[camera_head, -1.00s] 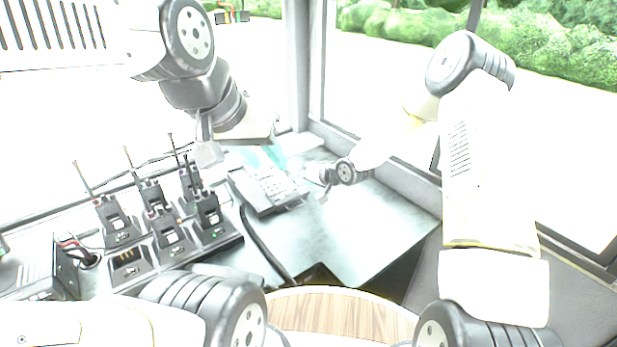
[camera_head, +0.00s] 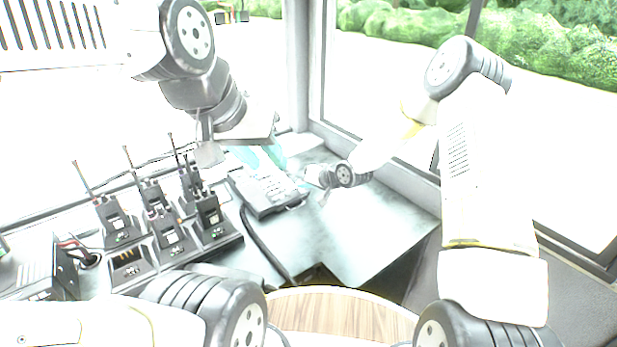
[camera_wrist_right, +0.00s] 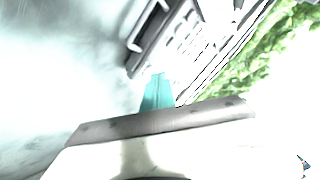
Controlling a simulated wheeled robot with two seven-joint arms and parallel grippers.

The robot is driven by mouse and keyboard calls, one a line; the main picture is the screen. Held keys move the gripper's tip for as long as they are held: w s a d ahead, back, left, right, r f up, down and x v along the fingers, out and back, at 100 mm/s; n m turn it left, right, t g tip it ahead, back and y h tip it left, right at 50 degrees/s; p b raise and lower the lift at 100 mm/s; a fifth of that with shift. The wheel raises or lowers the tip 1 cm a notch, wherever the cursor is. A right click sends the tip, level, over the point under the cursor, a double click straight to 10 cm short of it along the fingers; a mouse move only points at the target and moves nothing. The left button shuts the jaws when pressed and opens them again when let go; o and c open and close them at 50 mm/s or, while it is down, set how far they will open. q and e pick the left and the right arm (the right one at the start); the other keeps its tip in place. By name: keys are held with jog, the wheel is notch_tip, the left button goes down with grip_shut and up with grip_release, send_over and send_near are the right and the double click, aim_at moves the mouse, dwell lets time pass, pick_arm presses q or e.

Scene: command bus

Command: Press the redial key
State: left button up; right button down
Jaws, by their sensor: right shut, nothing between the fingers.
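The desk phone (camera_head: 262,194), a pale grey set with rows of keys, lies on the desk in the middle of the head view. It also shows in the right wrist view (camera_wrist_right: 170,40), at a slant. I cannot make out which key is redial. My right gripper (camera_head: 300,178) is at the phone's right edge. In the wrist view its teal fingertips (camera_wrist_right: 158,90) are together and empty, pointing at the phone's key side; I cannot tell if they touch it. My left gripper (camera_head: 262,157) hangs behind the phone, its teal fingers washed out.
Several handheld radios stand in a charger rack (camera_head: 190,245) left of the phone. A dark cable (camera_head: 262,250) runs along the desk in front of the phone. The grey desk top (camera_head: 340,235) is clear to the right, below the window frame.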

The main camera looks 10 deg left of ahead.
jog(key=shift+f, duration=0.25)
jog(key=shift+r, duration=0.1)
dwell(0.4)
jog(key=shift+r, duration=0.6)
jog(key=shift+s+d+r, duration=0.15)
jog(key=shift+r, duration=1.1)
jog(key=shift+s+d+r, duration=0.15)
jog(key=shift+r, duration=1.05)
